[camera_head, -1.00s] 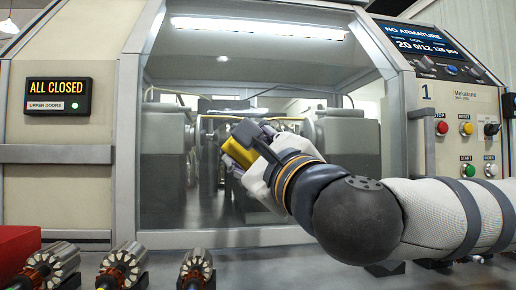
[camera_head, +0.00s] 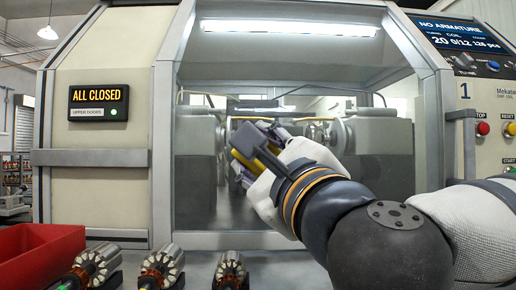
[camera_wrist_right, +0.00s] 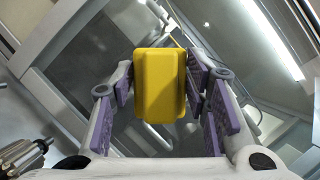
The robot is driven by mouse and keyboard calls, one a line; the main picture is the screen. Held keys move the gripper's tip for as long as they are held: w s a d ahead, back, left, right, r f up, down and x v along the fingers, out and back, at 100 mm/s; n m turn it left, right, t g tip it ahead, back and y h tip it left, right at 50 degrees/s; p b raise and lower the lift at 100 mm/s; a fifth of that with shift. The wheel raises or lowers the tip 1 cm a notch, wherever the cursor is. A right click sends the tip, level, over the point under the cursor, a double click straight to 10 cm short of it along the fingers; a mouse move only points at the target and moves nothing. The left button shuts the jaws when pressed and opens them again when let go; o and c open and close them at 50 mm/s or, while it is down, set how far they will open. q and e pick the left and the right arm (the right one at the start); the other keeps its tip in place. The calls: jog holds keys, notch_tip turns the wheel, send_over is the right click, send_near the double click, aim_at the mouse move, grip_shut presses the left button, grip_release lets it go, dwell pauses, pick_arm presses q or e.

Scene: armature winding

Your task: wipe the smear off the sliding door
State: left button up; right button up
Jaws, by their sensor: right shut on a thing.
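The sliding door (camera_head: 290,205) is a large clear pane in a grey frame at the front of the machine. Machine parts show through it. I cannot make out a distinct smear; my gripper and arm hide part of the pane. My right gripper (camera_head: 256,152) is in front of the pane, left of its middle. I cannot tell whether the block touches the glass. My left gripper is not in view.
Several armatures, one at the lower middle (camera_head: 230,268), stand on the front bench beside a red bin (camera_head: 40,252). A sign (camera_head: 98,102) reads "ALL CLOSED". A control panel with buttons (camera_head: 482,128) is at the right, behind my arm.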

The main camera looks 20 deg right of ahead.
jog(key=shift+s+a, duration=0.15)
jog(key=shift+s, duration=0.45)
jog(key=s, duration=0.1)
jog(key=s+p, duration=0.1)
jog(key=s, duration=0.1)
jog(key=shift+a, duration=0.4)
